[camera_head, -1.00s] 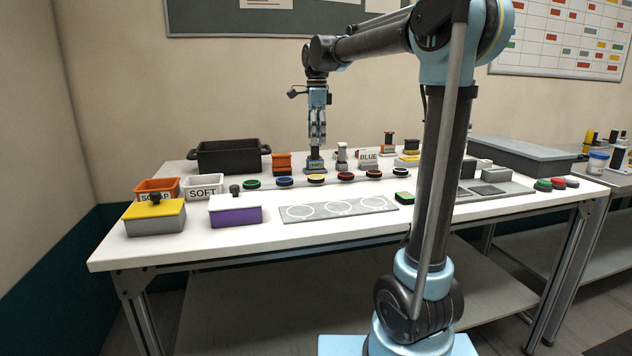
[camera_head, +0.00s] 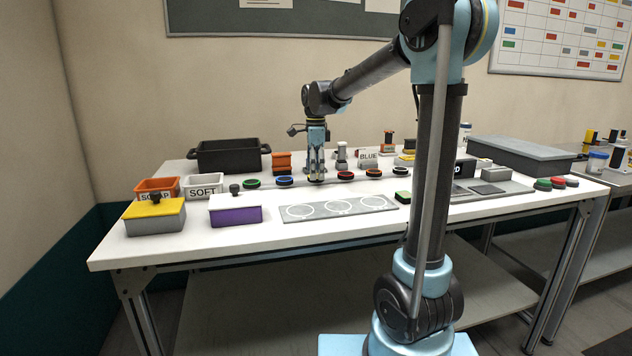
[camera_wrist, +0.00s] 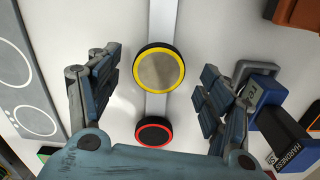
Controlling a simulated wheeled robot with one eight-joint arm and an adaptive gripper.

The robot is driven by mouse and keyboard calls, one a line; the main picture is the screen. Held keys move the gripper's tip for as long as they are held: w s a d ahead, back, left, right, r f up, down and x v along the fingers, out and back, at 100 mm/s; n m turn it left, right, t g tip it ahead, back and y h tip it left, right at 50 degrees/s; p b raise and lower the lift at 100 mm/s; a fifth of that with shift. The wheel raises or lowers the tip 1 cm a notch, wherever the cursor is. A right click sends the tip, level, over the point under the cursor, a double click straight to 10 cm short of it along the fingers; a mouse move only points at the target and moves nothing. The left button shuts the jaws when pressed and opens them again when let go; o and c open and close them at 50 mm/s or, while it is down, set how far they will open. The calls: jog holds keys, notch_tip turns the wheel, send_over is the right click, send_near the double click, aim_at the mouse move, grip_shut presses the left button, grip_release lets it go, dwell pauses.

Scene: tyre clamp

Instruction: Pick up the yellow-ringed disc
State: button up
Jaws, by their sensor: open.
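The yellow-ringed disc (camera_wrist: 159,69) has a black edge, a yellow ring and a tan centre, and lies on a light strip on the table. In the wrist view my gripper (camera_wrist: 160,92) is open, with one finger on each side and clear white gaps between the fingers and the disc. In the head view my gripper (camera_head: 316,178) is low over the row of discs, and its fingers hide most of the yellow-ringed disc. It is not clear how high the fingertips are above the table.
A red-ringed disc (camera_wrist: 155,132) sits on the same strip beside the yellow one. A grey plate with circles (camera_head: 338,208) lies in front; a black bin (camera_head: 229,157) stands behind left.

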jog(key=shift+f, duration=0.55)
jog(key=c, duration=1.2)
jog(key=shift+o, duration=0.2)
jog(key=shift+r, duration=0.1)
